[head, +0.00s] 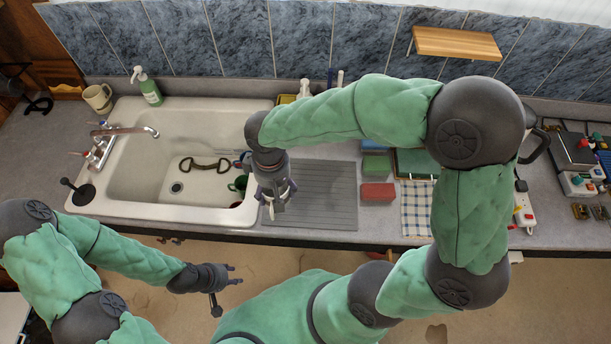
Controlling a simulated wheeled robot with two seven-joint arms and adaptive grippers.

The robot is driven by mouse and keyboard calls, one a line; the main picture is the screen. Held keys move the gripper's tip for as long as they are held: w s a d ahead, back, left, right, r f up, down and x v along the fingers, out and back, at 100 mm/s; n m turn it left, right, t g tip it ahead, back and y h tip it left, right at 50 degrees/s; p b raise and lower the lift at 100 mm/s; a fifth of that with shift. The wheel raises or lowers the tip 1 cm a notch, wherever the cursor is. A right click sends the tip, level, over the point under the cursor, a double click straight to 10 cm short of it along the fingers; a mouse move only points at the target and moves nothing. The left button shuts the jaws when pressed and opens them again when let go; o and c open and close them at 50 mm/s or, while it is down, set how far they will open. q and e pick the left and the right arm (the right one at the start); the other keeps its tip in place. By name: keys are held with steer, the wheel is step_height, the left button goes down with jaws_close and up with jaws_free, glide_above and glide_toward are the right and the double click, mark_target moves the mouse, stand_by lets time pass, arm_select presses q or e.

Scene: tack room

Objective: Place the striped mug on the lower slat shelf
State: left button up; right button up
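A cream mug (98,97) stands upright on the counter at the back left, beside the sink; any stripes are too small to make out. A dark green mug (238,184) lies in the right part of the sink, partly hidden by my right gripper. A wooden slat shelf (455,43) is on the tiled wall at the top right; I see only one such shelf. My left gripper (227,288) is open and empty in front of the counter, far from both mugs.
The white sink (125,180) has a faucet (125,131) at its left. A green soap bottle (148,87) stands behind it. A grey drain mat (325,192), sponges (377,192) and a checked cloth (416,212) lie to the right. Clutter fills the far right.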

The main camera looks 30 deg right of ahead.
steer(key=w+d+f, duration=0.1)
steer(key=d+f, duration=0.2)
steer(key=d, duration=0.1)
steer(key=w+d+f, duration=0.1)
steer(key=d+f, duration=0.2)
steer(key=d, duration=0.1)
steer(key=w+d+f, duration=0.1)
steer(key=d+f, duration=0.2)
steer(key=d, duration=0.1)
steer(key=shift+w+d+f, duration=0.2)
steer(key=shift+d+f, duration=0.05)
steer(key=shift+d, duration=0.05)
steer(key=shift+w+f, duration=0.1)
steer(key=shift+f, duration=1.5)
steer(key=shift+f, duration=0.1)
steer(key=o, duration=1)
steer(key=shift+f, duration=0.1)
steer(key=o, duration=0.4)
